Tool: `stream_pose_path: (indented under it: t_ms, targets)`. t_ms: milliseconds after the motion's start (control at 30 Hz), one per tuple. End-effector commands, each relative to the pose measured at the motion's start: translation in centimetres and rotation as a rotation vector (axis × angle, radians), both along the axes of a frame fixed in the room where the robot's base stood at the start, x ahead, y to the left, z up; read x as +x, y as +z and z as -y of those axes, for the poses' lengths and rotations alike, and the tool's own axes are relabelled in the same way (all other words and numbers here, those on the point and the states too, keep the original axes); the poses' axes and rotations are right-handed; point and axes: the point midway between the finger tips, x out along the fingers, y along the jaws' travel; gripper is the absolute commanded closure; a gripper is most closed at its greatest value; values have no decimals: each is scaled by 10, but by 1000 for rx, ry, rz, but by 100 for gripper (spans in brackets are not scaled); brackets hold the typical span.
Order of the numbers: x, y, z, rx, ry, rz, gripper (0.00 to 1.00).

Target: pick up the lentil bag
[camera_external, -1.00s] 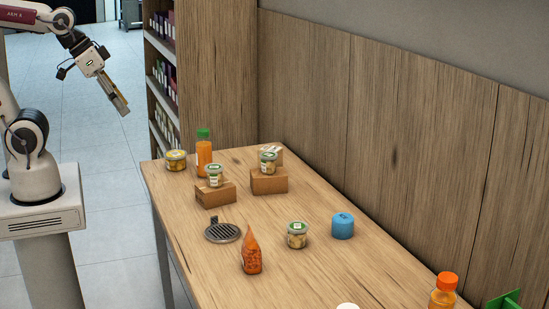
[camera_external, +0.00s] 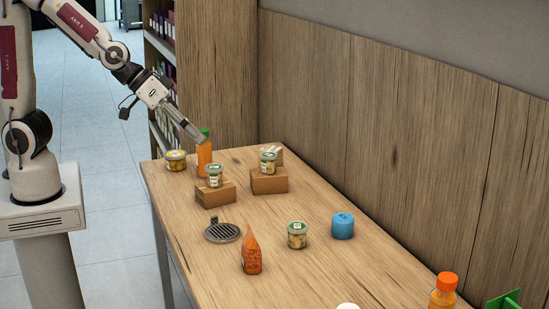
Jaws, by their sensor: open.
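The lentil bag (camera_external: 251,254) is an orange-red pouch with a pointed top, standing upright near the front edge at the middle of the wooden table (camera_external: 310,270). My gripper (camera_external: 200,137) is open and looks empty. It is up and to the left of the bag, over the far left end of the table, and well apart from the bag.
A dark round grate (camera_external: 222,233) lies left of the bag. A clear cup (camera_external: 297,235) and a blue cylinder (camera_external: 343,226) stand to its right. Two cardboard boxes (camera_external: 215,195) (camera_external: 269,181) carry cups behind it. Another cup (camera_external: 175,160) is at the far left. An orange-capped bottle (camera_external: 443,291) is front right.

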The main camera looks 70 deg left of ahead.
Motion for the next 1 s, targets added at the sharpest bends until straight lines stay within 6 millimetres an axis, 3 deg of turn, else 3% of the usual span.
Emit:
stream_pose_path:
  t_ms: [500,1000]
  targets:
    - [40,-65,73,-22,40,80,39]
    - [48,-137,120,32,88,197,39]
